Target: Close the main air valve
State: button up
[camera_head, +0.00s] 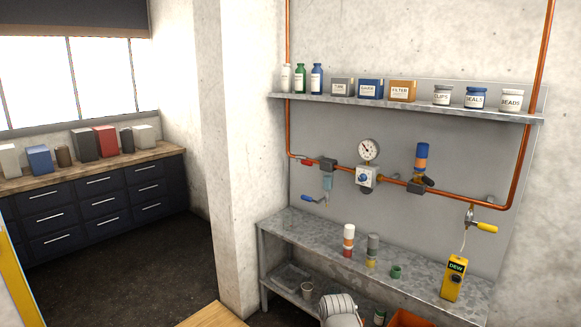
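Copper air piping runs along the grey wall panel (400,145). A valve with a red handle (306,161) sits in line on the left, near the bend of the pipe. Its handle appears to lie roughly along the pipe. A blue lever (310,198) is on a drop below it, and a yellow lever (485,227) is on the right-hand drop. No label shows which one is the main air valve. A round pressure gauge (368,149) stands above a regulator with a blue knob (364,178).
A metal bench (310,236) below the pipes holds several small cylinders and a yellow DEW meter (455,279). A shelf (420,108) above holds bottles, boxes and jars. A concrete pillar (232,160) stands left. Dark floor (140,260) lies open before the drawer cabinets (95,200).

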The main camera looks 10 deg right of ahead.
aim_at(307, 162)
jog(key=z, duration=0.15)
jog(key=i, duration=0.9)
jog(key=u, duration=0.1)
jog(key=k, duration=1.3)
jog(key=u, duration=0.4)
jog(key=i, duration=1)
jog(key=u, duration=0.3)
